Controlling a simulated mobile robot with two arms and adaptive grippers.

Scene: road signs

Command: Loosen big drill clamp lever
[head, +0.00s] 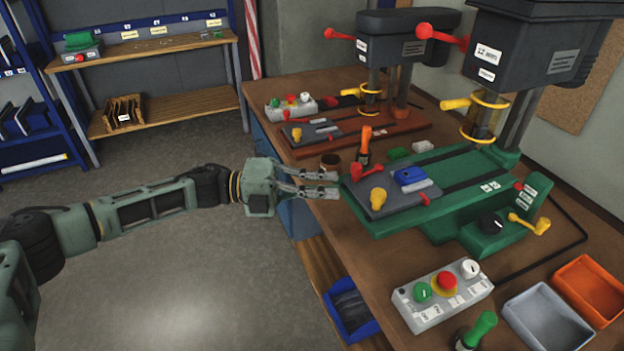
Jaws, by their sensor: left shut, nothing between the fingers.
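The big drill is the green-based drill press (470,190) on the workbench at right. A grey plate (385,212) on its base carries a red lever (368,172), a yellow knob (378,198), a blue block (410,177) and a small red tab (425,199). A yellow lever (530,226) sits at the base's front right, and a yellow handle (457,103) on the column. I cannot tell which is the clamp lever. My left gripper (339,183) is shut and empty at the bench's left edge, just left of the grey plate. My right gripper is not in view.
A smaller drill (360,138) stands behind. An orange-handled tool (365,145) stands between the drills. A control box (443,294), a green-handled tool (476,331) and grey (548,322) and orange (590,288) trays are in front. Shelves (160,45) stand far left; the floor is clear.

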